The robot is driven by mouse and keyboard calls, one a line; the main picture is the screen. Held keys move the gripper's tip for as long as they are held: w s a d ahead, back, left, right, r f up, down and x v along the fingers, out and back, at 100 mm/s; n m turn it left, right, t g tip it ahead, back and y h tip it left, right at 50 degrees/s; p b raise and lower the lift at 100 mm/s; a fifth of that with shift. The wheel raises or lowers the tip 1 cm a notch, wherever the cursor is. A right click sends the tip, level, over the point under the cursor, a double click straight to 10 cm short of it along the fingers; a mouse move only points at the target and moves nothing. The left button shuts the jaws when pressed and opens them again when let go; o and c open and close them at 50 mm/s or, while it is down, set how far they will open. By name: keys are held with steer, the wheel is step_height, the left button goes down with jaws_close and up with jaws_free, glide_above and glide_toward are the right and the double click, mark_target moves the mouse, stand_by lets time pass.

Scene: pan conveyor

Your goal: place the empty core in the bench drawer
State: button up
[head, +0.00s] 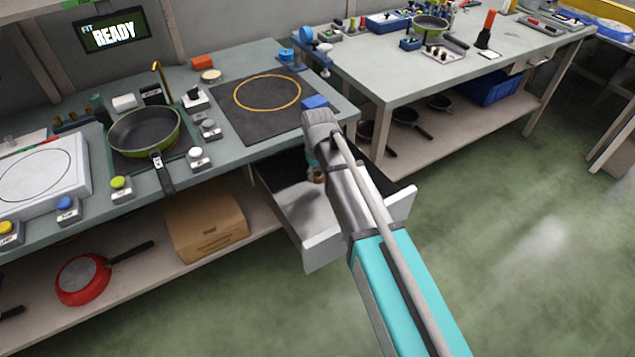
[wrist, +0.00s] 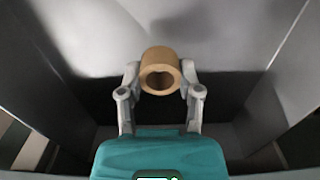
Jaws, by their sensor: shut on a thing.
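The bench drawer (head: 325,236) is pulled open under the right end of the near bench. Its grey inside also fills much of the wrist view (wrist: 225,30). The empty core (wrist: 160,62) is a short brown cardboard tube with an open hole. My gripper (wrist: 160,80) is shut on it, one finger on each side. In the head view the core (head: 318,176) shows as a small brown spot beside my arm, within the drawer's outline. My arm hides part of the drawer and most of my gripper there. I cannot tell if the core touches the drawer's bottom.
The bench top above holds a green pan (head: 145,133), a black mat (head: 270,105) with a yellow ring, a blue block (head: 314,102) and several buttons. A cardboard box (head: 204,225) and a red pan (head: 83,279) are on the lower shelf. The floor at right is clear.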

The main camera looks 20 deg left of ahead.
mark_target(318, 187)
steer(key=shift+w+a+f+b, duration=0.1)
steer(key=shift+w+f+b, duration=0.05)
steer(key=shift+f+b, duration=1.5)
steer(key=shift+f, duration=0.15)
steer(key=o, duration=0.8)
steer(key=shift+c, duration=0.2)
step_height(318, 187, up, 12)
steer(key=p, duration=1.2)
steer(key=s+d+m, duration=0.2)
steer(key=d+m, duration=0.1)
steer(key=d, duration=1)
steer(key=s+d+m, duration=0.3)
steer(key=d, duration=1)
steer(key=s+d+m, duration=0.3)
steer(key=d+m, duration=0.1)
steer(key=d, duration=0.9)
